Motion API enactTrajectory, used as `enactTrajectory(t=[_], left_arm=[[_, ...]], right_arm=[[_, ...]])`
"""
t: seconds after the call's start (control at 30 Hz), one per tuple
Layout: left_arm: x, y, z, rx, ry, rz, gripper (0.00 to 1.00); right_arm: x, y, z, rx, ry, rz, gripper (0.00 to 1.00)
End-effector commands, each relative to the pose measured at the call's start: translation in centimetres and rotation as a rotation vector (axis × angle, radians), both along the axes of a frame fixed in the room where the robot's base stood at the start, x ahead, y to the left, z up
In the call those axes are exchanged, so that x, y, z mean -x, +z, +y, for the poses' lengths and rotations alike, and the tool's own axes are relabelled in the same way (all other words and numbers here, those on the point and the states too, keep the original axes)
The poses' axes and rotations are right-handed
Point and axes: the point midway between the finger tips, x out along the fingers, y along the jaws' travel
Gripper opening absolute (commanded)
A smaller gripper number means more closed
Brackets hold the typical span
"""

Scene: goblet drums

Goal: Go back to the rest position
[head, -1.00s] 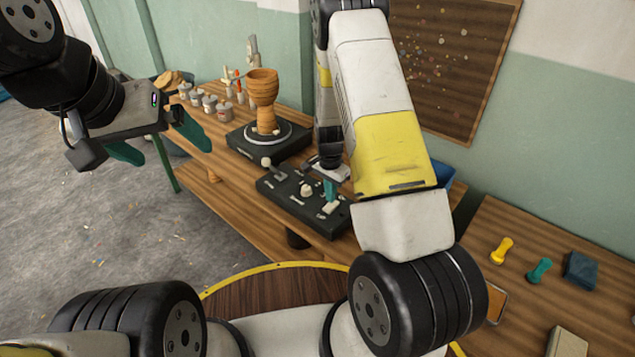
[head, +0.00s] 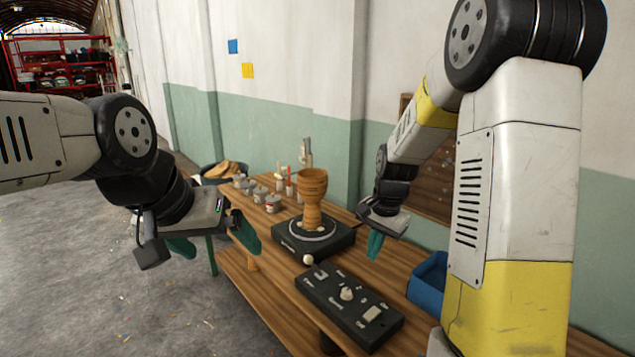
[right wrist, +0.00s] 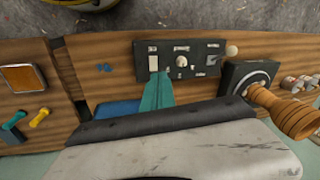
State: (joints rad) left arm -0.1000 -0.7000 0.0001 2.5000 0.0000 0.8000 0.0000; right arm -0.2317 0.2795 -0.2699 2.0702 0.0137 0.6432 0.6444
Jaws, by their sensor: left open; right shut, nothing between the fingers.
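My left gripper (head: 213,244) is open and empty, in the air left of the workbench. My right gripper (head: 375,245) is shut with nothing in it, raised above the bench right of the turntable. Its teal fingers also show in the right wrist view (right wrist: 157,93), in front of the control box. The brown goblet drum (head: 312,190) stands upright on the black turntable (head: 330,245). The drum lies tilted across the picture in the right wrist view (right wrist: 285,112). The black control box (head: 335,297) with a knob and switches sits in front of the turntable, apart from both grippers.
Several small cans (head: 260,194) and upright tools stand behind the drum. A blue bin (head: 428,283) is right of the control box. The wall is close behind the bench. Open floor (head: 110,260) lies to the left. A red shelf (head: 60,62) is far off.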

Motion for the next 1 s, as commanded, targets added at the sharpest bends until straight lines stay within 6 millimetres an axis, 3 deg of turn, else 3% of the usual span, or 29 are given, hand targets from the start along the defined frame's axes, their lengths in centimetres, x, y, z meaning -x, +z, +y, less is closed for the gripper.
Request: enactTrajectory(t=[0.03, 0.2, 0.43, 0.6, 0.7, 1.0], left_arm=[[0.0, 0.0, 0.0, 0.000, 0.000, 0.000, 0.94], [0.0, 0.0, 0.0, 0.000, 0.000, 0.000, 0.94], [0.0, 0.0, 0.0, 0.000, 0.000, 0.000, 0.94], [0.0, 0.0, 0.0, 0.000, 0.000, 0.000, 0.94], [0.0, 0.0, 0.0, 0.000, 0.000, 0.000, 0.94], [0.0, 0.0, 0.0, 0.000, 0.000, 0.000, 0.94]], right_arm=[[1.2, 2.5, 0.2, -0.017, 0.046, -0.041, 0.00], [5.9, 8.6, 0.8, -0.032, 0.220, -0.156, 0.00], [13.2, 14.3, 1.3, 0.017, 0.455, -0.321, 0.00], [17.9, 16.1, 1.5, 0.088, 0.596, -0.418, 0.00], [19.6, 16.4, 1.5, 0.124, 0.649, -0.450, 0.00], [20.8, 16.6, 1.6, 0.152, 0.690, -0.472, 0.00]])
